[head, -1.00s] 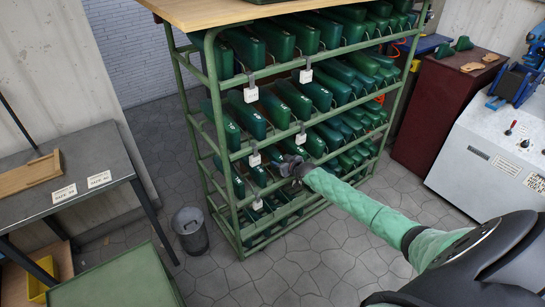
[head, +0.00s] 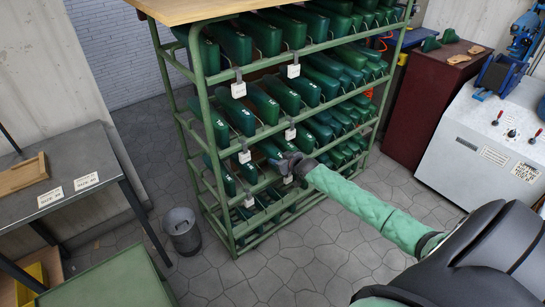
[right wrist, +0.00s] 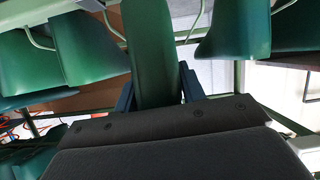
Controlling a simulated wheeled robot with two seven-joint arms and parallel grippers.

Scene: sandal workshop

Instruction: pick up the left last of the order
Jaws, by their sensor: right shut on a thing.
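Several dark green shoe lasts hang in rows on a green rack (head: 204,125) in the head view. My right gripper (head: 287,164) is at a lower row on the rack's front side, its arm reaching in from the lower right. In the right wrist view a green last (right wrist: 151,50) stands between the two dark fingers of this gripper (right wrist: 157,92), which is shut on it. The gripper hides part of the last's near end. I cannot tell from the frames whether this last is a left one. My left gripper is out of view.
Neighbouring lasts (right wrist: 236,30) hang close on both sides of the held one. White tags (head: 238,89) hang on the rack's rails. A grey bin (head: 182,232) stands left of the rack, a dark red cabinet (head: 425,112) to its right. The floor before the rack is clear.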

